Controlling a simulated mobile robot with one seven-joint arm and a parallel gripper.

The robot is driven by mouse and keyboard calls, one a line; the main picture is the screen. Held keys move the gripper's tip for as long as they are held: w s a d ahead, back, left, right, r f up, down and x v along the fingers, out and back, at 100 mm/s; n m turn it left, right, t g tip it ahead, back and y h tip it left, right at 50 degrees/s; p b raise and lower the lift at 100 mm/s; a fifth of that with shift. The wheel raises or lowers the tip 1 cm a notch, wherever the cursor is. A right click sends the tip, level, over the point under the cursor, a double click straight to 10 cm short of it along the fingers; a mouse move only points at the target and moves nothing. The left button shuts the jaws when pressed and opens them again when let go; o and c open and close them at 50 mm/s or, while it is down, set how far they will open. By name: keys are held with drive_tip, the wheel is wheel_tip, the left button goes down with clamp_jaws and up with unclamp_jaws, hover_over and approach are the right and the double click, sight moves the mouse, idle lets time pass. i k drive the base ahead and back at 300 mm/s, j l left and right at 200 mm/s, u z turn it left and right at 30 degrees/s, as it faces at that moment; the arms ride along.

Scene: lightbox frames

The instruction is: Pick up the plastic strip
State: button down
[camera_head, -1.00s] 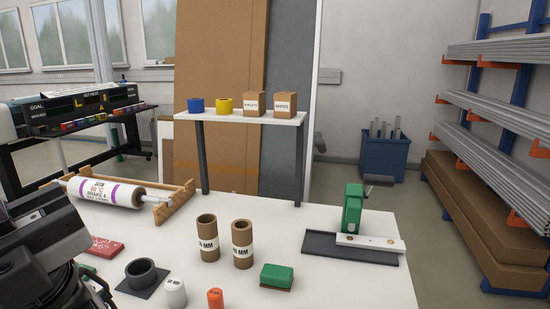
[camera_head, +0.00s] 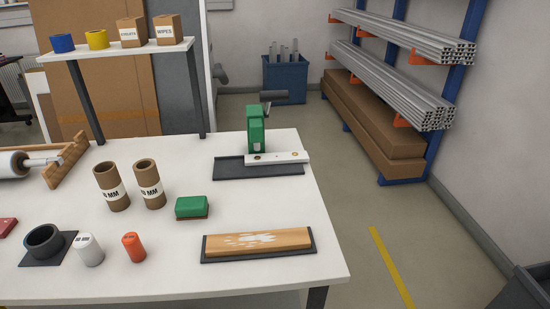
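A flat white strip (camera_head: 277,158) with small round marks lies across the foot of a green press (camera_head: 256,130), at the back right of the white table. It looks like the plastic strip, though I cannot tell its material or whether it is fixed to the press. Its left end is on the dark base plate (camera_head: 230,172) and its right end reaches close to the table's right edge. My gripper is not in view, so its state is hidden.
A wooden block with a white patch (camera_head: 258,242) lies on a dark tray at the front right. A green block (camera_head: 192,206), two cardboard tubes (camera_head: 149,184), an orange cylinder (camera_head: 133,246) and a white cylinder (camera_head: 88,249) stand to the left. Table (camera_head: 250,192) is bare between tray and press.

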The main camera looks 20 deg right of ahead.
sight(274, 158)
drive_tip(key=i+j, duration=0.1)
drive_tip(key=j, duration=0.35)
drive_tip(key=j+z, duration=0.2)
drive_tip(key=z, duration=1.4)
drive_tip(key=i+j, duration=0.85)
